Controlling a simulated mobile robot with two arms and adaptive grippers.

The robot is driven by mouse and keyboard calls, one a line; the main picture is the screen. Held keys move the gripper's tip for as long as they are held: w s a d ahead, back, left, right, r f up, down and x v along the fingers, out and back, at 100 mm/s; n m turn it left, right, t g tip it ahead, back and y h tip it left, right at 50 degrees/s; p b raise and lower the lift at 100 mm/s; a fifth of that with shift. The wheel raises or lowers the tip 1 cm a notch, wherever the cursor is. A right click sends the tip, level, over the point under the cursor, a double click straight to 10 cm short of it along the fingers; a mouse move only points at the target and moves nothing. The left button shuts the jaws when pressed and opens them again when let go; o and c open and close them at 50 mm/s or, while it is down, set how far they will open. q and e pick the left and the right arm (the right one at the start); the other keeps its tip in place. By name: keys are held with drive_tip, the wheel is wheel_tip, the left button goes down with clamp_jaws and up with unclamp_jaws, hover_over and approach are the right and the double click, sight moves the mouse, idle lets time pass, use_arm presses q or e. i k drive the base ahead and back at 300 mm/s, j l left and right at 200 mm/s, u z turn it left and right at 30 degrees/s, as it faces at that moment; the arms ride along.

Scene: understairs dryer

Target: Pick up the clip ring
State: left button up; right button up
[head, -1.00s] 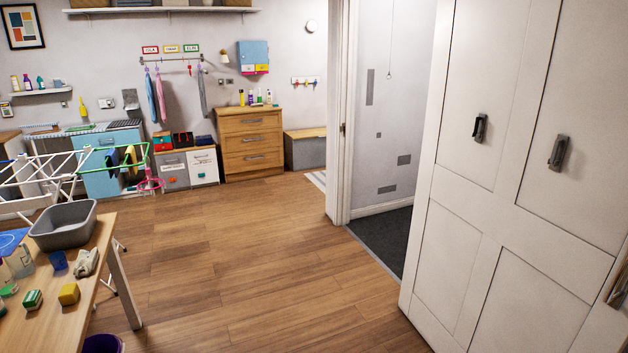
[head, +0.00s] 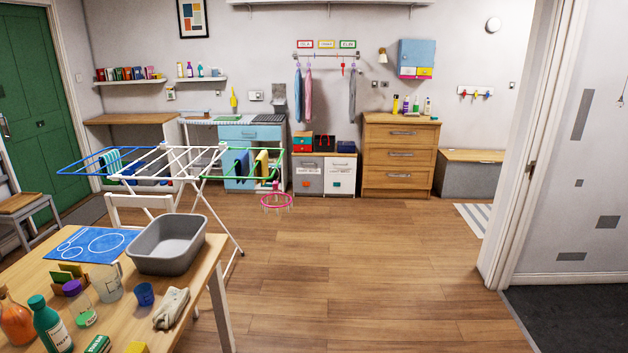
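A pink ring with small pieces hanging under it, which looks like the clip ring (head: 277,206), is at the right end of the drying rack (head: 175,175). It seems to hang below the rack's green-edged wing, above the wooden floor; its attachment is too small to make out. Neither of my grippers is in view.
A wooden table (head: 205,275) at front left bears a grey basin (head: 168,245), a blue mat (head: 92,245), bottles and a cloth (head: 171,308). A chair (head: 140,203) stands behind it. The floor (head: 340,270) right of table and rack is clear. A doorway is at right.

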sight(276, 186)
drive_tip(key=i+l+u, duration=0.1)
drive_tip(key=i, duration=1.8)
